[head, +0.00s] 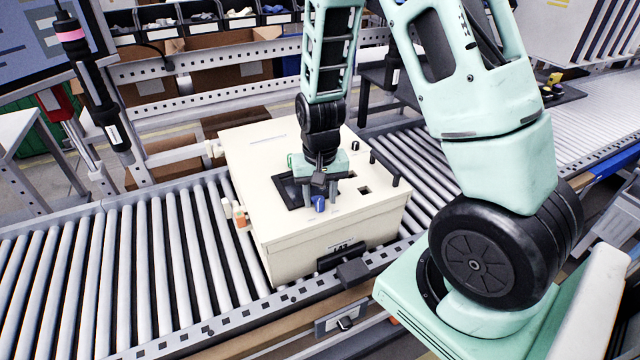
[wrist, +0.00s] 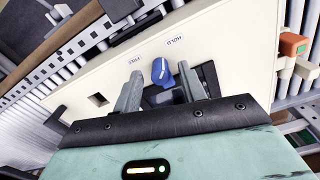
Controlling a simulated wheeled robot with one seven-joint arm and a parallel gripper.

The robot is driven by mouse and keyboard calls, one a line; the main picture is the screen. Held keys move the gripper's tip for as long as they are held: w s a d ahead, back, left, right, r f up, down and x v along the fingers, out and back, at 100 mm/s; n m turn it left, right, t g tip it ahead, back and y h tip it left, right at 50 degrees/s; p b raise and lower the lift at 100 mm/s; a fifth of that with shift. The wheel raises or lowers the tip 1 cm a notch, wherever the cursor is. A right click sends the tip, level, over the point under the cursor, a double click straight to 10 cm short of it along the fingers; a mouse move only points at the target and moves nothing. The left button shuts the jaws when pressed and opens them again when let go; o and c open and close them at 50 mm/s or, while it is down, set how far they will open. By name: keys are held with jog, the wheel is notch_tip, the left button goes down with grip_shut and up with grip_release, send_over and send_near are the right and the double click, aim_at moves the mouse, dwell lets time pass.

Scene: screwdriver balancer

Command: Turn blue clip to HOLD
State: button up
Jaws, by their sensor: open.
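The blue clip (head: 319,203) is on the top of a cream box (head: 267,145) that sits on the roller conveyor. In the wrist view the blue clip (wrist: 161,72) lies between the printed words FREE (wrist: 135,61) and HOLD (wrist: 174,42), tilted slightly to the FREE side. My gripper (head: 320,188) points down at the box top by the clip. In the wrist view the two grey fingers of my gripper (wrist: 160,71) are apart, one on each side of the clip, with a gap on both sides. The clip's base is partly hidden.
An orange-and-white part (head: 240,215) sticks out at the box's left side. A dark pole with a pink band (head: 80,70) stands at the left. The rollers (head: 130,260) left of the box are clear.

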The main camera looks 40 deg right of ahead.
aim_at(320, 199)
notch_tip(320, 199, up, 17)
jog(key=b, duration=0.1)
jog(key=shift+r, duration=0.15)
dwell(0.7)
jog(key=s+a+f+n+b, duration=0.1)
jog(key=s+a+f+n, duration=0.1)
jog(key=s+a+n, duration=0.5)
jog(key=s+a+f+n, duration=0.2)
jog(key=s+a+n, duration=0.4)
jog(key=s+a, duration=0.4)
jog(key=a, duration=0.6)
jog(key=shift+s+f+n+y+b, duration=0.2)
jog(key=shift+f+n+y+b, duration=0.1)
jog(key=shift+n+b, duration=0.1)
